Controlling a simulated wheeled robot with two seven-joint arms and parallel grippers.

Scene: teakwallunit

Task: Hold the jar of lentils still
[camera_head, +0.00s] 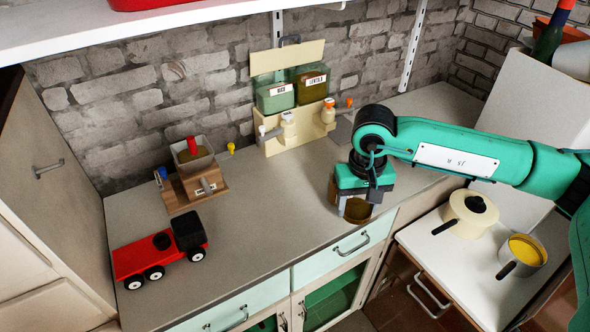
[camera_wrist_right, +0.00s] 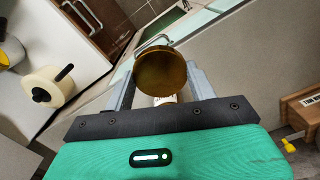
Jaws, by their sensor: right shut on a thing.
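A jar (camera_head: 357,211) with brownish contents stands at the front part of the grey counter, mostly covered by my right gripper (camera_head: 355,206). In the right wrist view its round brass-coloured lid (camera_wrist_right: 161,70) shows between the two fingers, with a bit of pale label below it. My right gripper is shut on the jar, one finger on each side, from above. Whether the jar's base touches the counter is hard to tell. The label's text is not readable. My left gripper is not in view.
A cream dispenser rack (camera_head: 298,134) with two labelled bins stands against the brick wall. A wooden grinder-like box (camera_head: 193,182) and a red toy truck (camera_head: 160,252) are at the left. A lidded pot (camera_head: 469,213) and a saucepan (camera_head: 523,252) sit on the right. Counter left of the jar is clear.

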